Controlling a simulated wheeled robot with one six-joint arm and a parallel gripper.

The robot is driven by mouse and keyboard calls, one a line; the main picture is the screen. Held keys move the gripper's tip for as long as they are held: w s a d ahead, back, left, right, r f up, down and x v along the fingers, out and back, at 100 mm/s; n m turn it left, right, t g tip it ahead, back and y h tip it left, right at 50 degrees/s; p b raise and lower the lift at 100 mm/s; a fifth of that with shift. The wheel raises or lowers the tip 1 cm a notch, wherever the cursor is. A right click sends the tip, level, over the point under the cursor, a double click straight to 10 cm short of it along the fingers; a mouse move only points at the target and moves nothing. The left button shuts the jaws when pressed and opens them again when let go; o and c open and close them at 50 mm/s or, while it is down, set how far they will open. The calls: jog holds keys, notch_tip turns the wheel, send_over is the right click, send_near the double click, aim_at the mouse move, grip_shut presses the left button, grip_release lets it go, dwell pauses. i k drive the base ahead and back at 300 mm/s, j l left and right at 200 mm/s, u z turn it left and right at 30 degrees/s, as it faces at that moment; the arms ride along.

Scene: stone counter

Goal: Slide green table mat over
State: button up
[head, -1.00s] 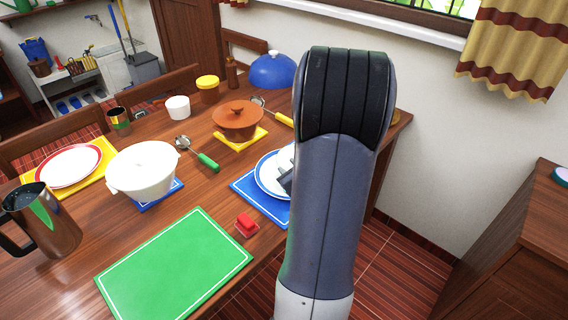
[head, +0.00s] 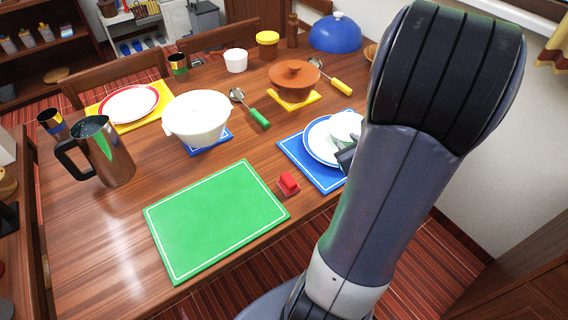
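The green table mat (head: 215,222) lies flat and bare at the near edge of the wooden table, in the head view's lower middle. It has a thin white border line. My gripper (head: 345,157) shows only as a small dark grey part at the left side of my arm, over the blue mat (head: 305,166) and its plates. It is to the right of the green mat and apart from it. My arm hides most of the gripper, so its opening cannot be made out.
A green-handled ladle (head: 259,118) lies behind. The table left of the mat is bare.

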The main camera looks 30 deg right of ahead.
aim_at(196, 226)
jog(key=i+l+u, duration=0.1)
jog(key=l+u, duration=0.25)
jog(key=i+l+u, duration=0.1)
jog(key=l+u, duration=0.25)
jog(key=j, duration=0.1)
